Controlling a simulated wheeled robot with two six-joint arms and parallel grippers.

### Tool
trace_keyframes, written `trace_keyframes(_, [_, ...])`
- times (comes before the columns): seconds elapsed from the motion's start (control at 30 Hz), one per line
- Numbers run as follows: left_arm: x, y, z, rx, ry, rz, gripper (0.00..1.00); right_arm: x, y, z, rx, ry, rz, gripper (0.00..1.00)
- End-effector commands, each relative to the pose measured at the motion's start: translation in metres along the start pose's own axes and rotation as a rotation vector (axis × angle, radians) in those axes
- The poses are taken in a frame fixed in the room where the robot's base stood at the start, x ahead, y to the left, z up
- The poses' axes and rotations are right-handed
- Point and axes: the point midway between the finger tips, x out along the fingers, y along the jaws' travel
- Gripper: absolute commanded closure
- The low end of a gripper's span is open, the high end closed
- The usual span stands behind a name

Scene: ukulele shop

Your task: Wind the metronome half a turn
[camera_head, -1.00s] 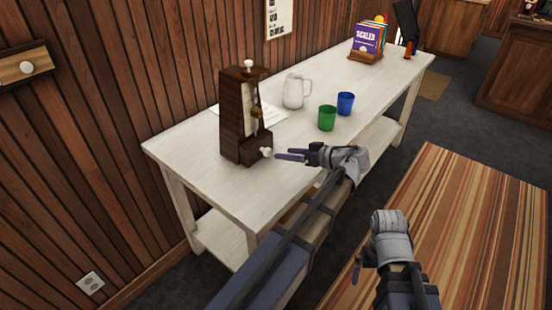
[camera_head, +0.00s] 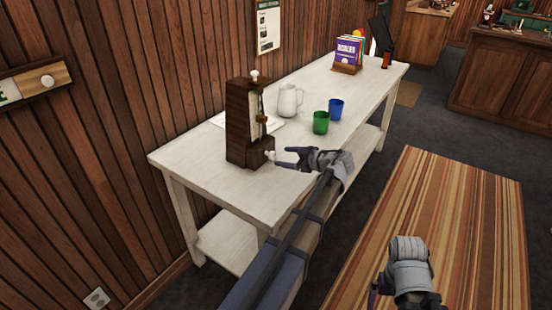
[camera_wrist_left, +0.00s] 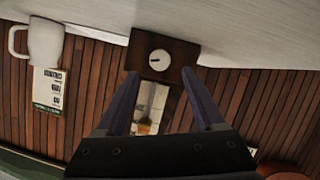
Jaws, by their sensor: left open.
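The dark wooden metronome (camera_head: 238,128) stands upright on the white table, with a pale knob on top. Its white winding knob (camera_head: 270,155) sticks out low on the side facing my left gripper (camera_head: 287,157). That gripper is open, its fingers pointing at the winding knob. In the left wrist view the round knob (camera_wrist_left: 160,62) with a dark mark lies ahead, between the lines of the two open fingers (camera_wrist_left: 160,76). No contact with the knob shows. My right gripper (camera_head: 376,290) is low at the right, partly hidden, and its jaws cannot be read.
The white table (camera_head: 215,190) also holds a white jug (camera_head: 289,102), a green cup (camera_head: 321,123), a blue cup (camera_head: 336,110) and a book rack (camera_head: 348,69) farther back. A sheet of paper (camera_head: 220,119) lies behind the metronome. The table's front left is clear.

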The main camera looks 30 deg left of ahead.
Motion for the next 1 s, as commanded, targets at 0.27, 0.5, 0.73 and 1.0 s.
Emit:
trace_keyframes(0.27, [0.042,0.000,0.002,0.000,0.000,-0.002,0.30,0.017,-0.002,-0.001,0.000,0.000,0.000,0.00])
trace_keyframes(0.5, [0.055,0.000,0.001,0.001,0.000,-0.001,0.30,0.020,-0.002,-0.001,0.000,0.000,0.000,0.00])
trace_keyframes(0.73, [0.055,0.000,0.000,0.001,0.000,0.000,0.30,0.020,-0.002,-0.001,0.000,0.000,0.000,0.00])
trace_keyframes(1.0, [0.055,0.000,0.000,0.001,0.000,0.000,0.58,0.020,-0.002,-0.001,0.000,0.000,0.000,0.00])
